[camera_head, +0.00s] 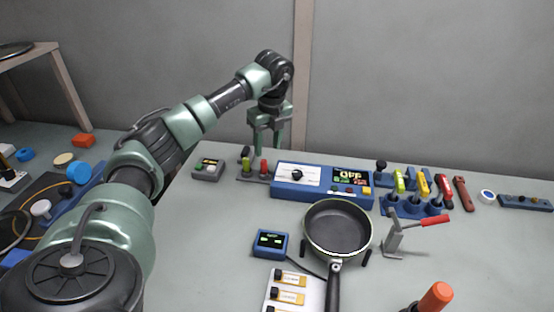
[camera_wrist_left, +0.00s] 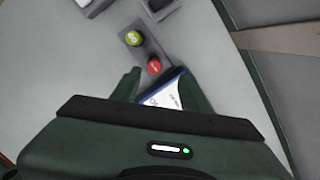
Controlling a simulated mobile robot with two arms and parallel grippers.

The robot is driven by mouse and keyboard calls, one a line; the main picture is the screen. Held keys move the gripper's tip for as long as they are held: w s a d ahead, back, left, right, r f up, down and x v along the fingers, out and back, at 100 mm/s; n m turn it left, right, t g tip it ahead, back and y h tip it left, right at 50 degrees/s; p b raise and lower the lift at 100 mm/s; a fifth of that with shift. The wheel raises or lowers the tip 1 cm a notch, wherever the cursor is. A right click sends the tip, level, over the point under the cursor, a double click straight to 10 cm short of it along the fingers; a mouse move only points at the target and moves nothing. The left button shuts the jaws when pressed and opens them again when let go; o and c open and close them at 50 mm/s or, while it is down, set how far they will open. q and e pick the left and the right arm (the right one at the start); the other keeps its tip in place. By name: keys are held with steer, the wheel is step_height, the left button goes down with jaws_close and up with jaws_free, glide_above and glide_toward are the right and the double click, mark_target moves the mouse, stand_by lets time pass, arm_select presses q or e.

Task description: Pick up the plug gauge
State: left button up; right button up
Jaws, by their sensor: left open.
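A small grey stand (camera_head: 256,178) at the back of the table holds a green-handled piece (camera_head: 246,168) and a red-handled piece (camera_head: 264,167), both upright. They look like the plug gauges, but I cannot tell which one is meant. In the left wrist view the green (camera_wrist_left: 133,38) and red (camera_wrist_left: 154,65) round tops show on their stand, just beyond the fingertips. My left gripper (camera_head: 269,146) is open and empty, pointing down above the stand's right end, near the red piece. In the left wrist view its fingers (camera_wrist_left: 162,84) are spread. My right gripper is not in view.
A blue control box (camera_head: 322,190) stands right of the stand, and a grey button box (camera_head: 207,169) left of it. A black pan (camera_head: 338,229) sits in front. A blue rack (camera_head: 410,207) with coloured handles stands at the right. The table's left front is clear.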

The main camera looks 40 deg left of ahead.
mark_target(264, 161)
arm_select(q)
steer(key=f, duration=0.2)
steer(key=a+f+p, duration=0.1)
steer(key=f, duration=0.4)
steer(key=shift+s+a+f, duration=0.1)
steer(key=shift+s+a, duration=0.05)
steer(key=shift+s, duration=0.15)
jaws_close()
